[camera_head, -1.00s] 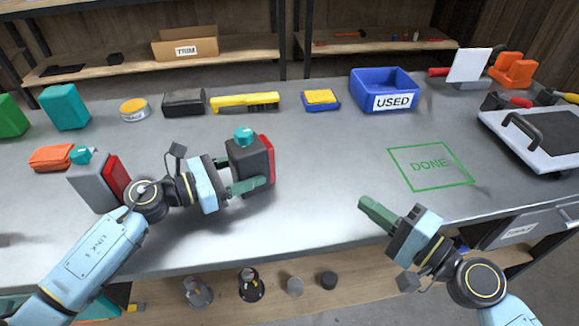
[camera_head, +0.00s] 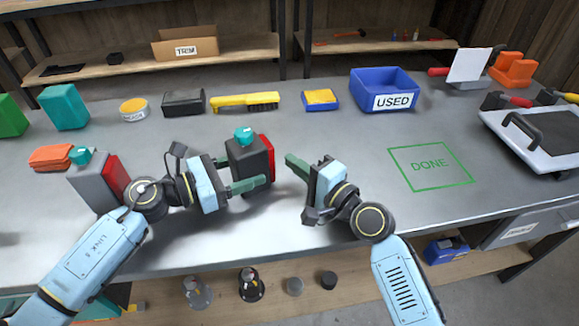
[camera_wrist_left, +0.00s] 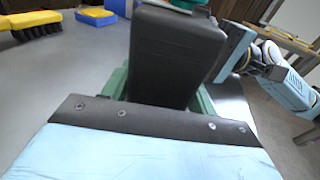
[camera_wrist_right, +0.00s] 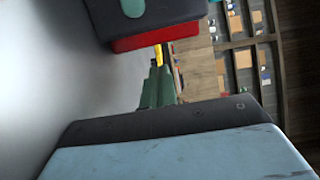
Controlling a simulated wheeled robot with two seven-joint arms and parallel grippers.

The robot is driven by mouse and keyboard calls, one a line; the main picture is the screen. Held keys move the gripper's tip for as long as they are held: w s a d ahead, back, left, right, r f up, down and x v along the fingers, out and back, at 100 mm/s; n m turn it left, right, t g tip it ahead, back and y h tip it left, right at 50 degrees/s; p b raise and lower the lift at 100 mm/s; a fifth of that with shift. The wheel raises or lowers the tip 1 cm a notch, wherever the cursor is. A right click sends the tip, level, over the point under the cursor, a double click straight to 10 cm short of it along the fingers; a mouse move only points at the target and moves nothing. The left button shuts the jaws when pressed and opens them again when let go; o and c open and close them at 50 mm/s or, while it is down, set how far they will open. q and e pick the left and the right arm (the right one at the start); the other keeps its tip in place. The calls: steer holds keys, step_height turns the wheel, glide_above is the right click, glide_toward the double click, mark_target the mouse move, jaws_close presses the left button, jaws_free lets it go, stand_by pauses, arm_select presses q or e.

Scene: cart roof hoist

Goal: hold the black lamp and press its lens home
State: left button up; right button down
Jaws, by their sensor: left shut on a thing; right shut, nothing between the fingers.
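The black lamp (camera_head: 246,160) stands upright on the bench, with a teal cap on top and a red lens (camera_head: 268,152) on its right side. My left gripper (camera_head: 243,176) is shut on the lamp's body; its back fills the middle of the left wrist view (camera_wrist_left: 172,62). My right gripper (camera_head: 292,165) is shut and empty, its green fingertips pointing at the lens from the right with a small gap. In the right wrist view the red lens (camera_wrist_right: 155,38) lies ahead of the closed fingers (camera_wrist_right: 158,88). A gap between lens and body is too small to judge.
A grey lamp (camera_head: 92,184) with a red lens stands left, beside my left arm. A yellow brush (camera_head: 245,102), a blue USED bin (camera_head: 385,90) and other items line the back. The green DONE outline (camera_head: 430,166) at right is empty.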

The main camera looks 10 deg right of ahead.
mark_target(273, 167)
steer(key=shift+s+a, duration=0.3)
steer(key=shift+a, duration=0.5)
steer(key=shift+s+a, duration=0.2)
steer(key=shift+a, duration=0.3)
steer(key=shift+s+a, duration=0.2)
steer(key=shift+a, duration=0.3)
steer(key=shift+w+d, duration=0.2)
steer(key=shift+d, duration=0.25)
steer(key=d, duration=0.1)
steer(key=w+d, duration=0.1)
steer(key=d, duration=0.1)
steer(key=shift+d, duration=0.1)
steer(key=v, duration=1.5)
steer(key=shift+v, duration=2.5)
